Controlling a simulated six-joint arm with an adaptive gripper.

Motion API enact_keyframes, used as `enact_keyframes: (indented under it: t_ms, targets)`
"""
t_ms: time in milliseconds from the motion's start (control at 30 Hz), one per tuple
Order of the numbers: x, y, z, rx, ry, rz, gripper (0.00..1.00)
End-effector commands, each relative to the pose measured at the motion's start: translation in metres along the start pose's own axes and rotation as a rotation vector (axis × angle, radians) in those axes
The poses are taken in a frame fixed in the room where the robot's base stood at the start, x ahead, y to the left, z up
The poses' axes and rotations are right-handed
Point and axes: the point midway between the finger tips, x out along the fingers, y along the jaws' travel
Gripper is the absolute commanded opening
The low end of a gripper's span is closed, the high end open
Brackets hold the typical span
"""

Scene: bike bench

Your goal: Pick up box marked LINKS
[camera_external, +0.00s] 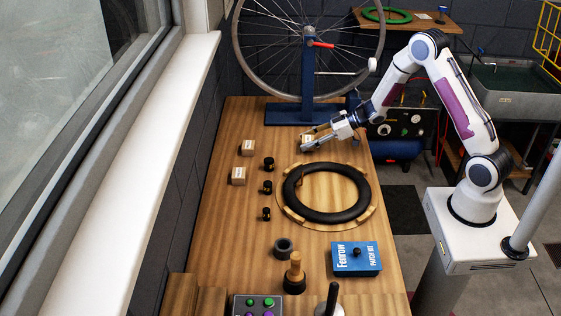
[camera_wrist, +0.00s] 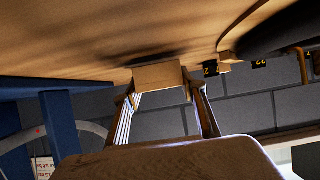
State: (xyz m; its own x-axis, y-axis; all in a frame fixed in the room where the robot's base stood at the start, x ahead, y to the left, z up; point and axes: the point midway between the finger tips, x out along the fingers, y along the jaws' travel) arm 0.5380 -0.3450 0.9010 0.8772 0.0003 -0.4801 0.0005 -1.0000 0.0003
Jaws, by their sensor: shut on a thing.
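My gripper (camera_external: 309,146) is over the far part of the wooden bench, in front of the wheel stand. It is shut on a small light-brown box (camera_external: 307,138). In the wrist view the box (camera_wrist: 157,75) sits between my two fingertips (camera_wrist: 161,90), close to the bench surface; I cannot tell whether it touches it. No lettering is readable on the held box. Two similar small boxes, one at the back (camera_external: 248,148) and one nearer (camera_external: 238,176), stand on the bench to the left. Their labels are too small to read.
A bicycle wheel (camera_external: 237,45) on a blue stand (camera_external: 290,114) rises behind my gripper. Several small black pieces (camera_external: 268,164) stand left of a black ring (camera_external: 291,193) on a round wooden holder. A blue patch kit (camera_external: 370,262) lies nearer. Bare bench (camera_external: 222,222) shows at left.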

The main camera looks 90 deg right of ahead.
Motion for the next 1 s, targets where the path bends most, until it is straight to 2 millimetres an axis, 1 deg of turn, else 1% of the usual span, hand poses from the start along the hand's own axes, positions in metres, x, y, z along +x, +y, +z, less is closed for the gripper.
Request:
enact_keyframes:
  t_ms: [400, 600, 800, 1000]
  targets:
    - [-0.024, 0.001, -0.045, -0.003, 0.004, 0.001, 0.19]
    - [-0.035, 0.0, -0.064, -0.002, 0.002, 0.001, 0.19]
    - [-0.041, 0.0, -0.075, -0.001, 0.002, 0.0, 0.19]
    - [-0.042, 0.0, -0.077, 0.001, 0.001, 0.0, 0.19]
